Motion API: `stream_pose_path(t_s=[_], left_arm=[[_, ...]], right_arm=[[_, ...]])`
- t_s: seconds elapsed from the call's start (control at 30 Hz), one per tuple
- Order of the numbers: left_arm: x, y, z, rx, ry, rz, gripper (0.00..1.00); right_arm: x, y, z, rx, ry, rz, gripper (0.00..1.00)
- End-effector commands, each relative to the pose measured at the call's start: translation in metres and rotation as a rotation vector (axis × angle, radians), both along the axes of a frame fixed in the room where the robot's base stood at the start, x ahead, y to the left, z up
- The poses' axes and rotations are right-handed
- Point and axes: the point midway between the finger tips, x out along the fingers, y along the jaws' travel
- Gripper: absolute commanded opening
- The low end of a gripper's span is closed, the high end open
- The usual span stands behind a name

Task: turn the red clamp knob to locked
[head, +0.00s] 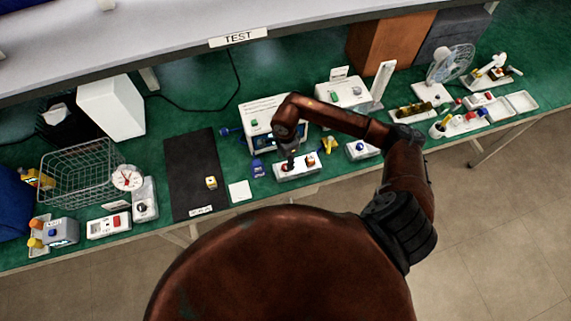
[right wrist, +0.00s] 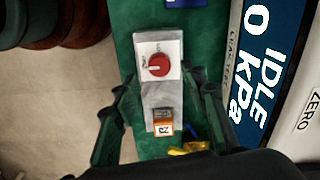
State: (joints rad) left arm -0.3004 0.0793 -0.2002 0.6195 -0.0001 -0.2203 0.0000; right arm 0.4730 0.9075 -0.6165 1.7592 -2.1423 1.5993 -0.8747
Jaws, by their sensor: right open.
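The red clamp knob (right wrist: 159,65) is round, with a pale pointer line running roughly sideways in the right wrist view. It sits on a white label plate at one end of a grey fixture (right wrist: 150,95); the label words are too small to read. In the head view the fixture (head: 298,171) lies on the green bench, with the knob mostly hidden by my gripper. My right gripper (right wrist: 162,88) is open and empty, pointing down over the fixture, its fingers on either side and apart from the knob. It also shows in the head view (head: 290,160). My left gripper is out of view.
An orange-and-grey block (right wrist: 163,122) marked with a number sits at the fixture's other end. A yellow item (right wrist: 190,147) lies close beside it. The instrument display (right wrist: 262,75) reads IDLE, 0 kPa. A blue item (head: 257,169) and white card (head: 239,191) lie left.

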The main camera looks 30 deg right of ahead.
Motion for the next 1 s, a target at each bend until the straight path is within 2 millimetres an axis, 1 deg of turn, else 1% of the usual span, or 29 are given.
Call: stream_pose_path(t_s=[0.1, 0.2, 0.3, 0.43, 0.63, 1.0], left_arm=[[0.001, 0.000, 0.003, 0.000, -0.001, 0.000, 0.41], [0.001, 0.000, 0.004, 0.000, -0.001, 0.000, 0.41], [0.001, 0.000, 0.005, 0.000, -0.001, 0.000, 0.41], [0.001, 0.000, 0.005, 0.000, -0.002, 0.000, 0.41], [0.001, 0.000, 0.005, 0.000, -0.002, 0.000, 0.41], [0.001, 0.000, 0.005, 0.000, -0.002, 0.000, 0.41]], right_arm=[[-0.001, 0.001, -0.018, 0.002, 0.003, -0.001, 0.40], [0.000, 0.001, -0.030, 0.004, 0.001, -0.001, 0.40], [0.000, 0.001, -0.038, 0.003, 0.001, 0.000, 0.40], [0.000, 0.001, -0.041, 0.003, -0.001, 0.000, 0.40], [0.000, 0.001, -0.041, 0.004, -0.001, 0.000, 0.40], [0.000, 0.001, -0.041, 0.004, -0.001, 0.000, 0.15]])
